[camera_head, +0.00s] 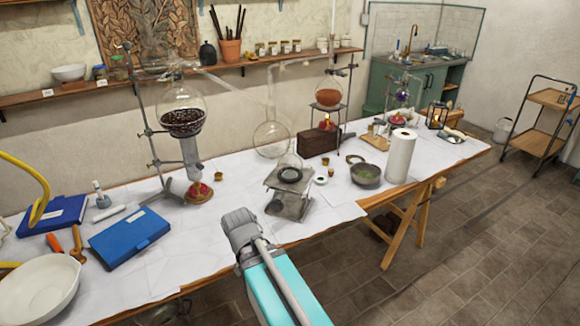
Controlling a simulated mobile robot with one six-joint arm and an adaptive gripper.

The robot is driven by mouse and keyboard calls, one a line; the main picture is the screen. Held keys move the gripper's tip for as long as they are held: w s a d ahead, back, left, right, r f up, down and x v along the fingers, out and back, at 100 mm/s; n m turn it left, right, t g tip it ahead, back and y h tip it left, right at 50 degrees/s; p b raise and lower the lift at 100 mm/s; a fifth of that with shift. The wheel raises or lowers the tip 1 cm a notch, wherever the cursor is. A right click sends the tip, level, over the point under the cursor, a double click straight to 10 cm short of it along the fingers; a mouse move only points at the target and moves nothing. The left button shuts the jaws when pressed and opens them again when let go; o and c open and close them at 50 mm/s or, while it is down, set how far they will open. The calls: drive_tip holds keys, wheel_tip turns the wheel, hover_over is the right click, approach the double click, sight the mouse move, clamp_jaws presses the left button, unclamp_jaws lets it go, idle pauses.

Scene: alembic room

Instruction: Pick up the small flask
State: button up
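A small clear glass flask (290,166) stands upright on a dark ring on top of a grey lab jack (286,206), near the front edge of the table. A larger clear round flask (272,139) is just behind it, under a glass tube. My arm reaches in from the bottom, and its grey end, where my gripper (239,226) is, is left of and nearer than the jack. It is apart from the small flask. The fingers cannot be made out, so I cannot tell whether they are open or shut.
A large flask of dark beads (183,114) hangs on a stand at left. A brown box (318,142), a green-grey bowl (366,175) and a paper roll (400,157) stand right of the jack. A blue case (130,237) and a white bowl (40,288) lie left.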

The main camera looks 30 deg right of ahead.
drive_tip(key=w+d+n+t+h+b, duration=0.2)
drive_tip(key=w+d+n+h, duration=0.25)
drive_tip(key=w+d, duration=0.35)
drive_tip(key=n+t+h+b, duration=0.4)
drive_tip(key=n+t+h, duration=0.45)
drive_tip(key=n, duration=1.25)
approach(288, 155)
drive_tip(key=s+a, duration=0.1)
drive_tip(key=s, duration=0.1)
drive_tip(key=shift+w+a+t+y, duration=0.1)
drive_tip(key=shift+a+t+y, duration=0.15)
drive_tip(key=shift+t, duration=0.2)
drive_tip(key=shift+d, duration=0.1)
drive_tip(key=x, duration=0.7)
drive_tip(key=shift+w+d+f, duration=0.15)
drive_tip(key=shift+w, duration=0.1)
drive_tip(key=shift+w+d, duration=0.3)
drive_tip(key=shift+d, duration=0.15)
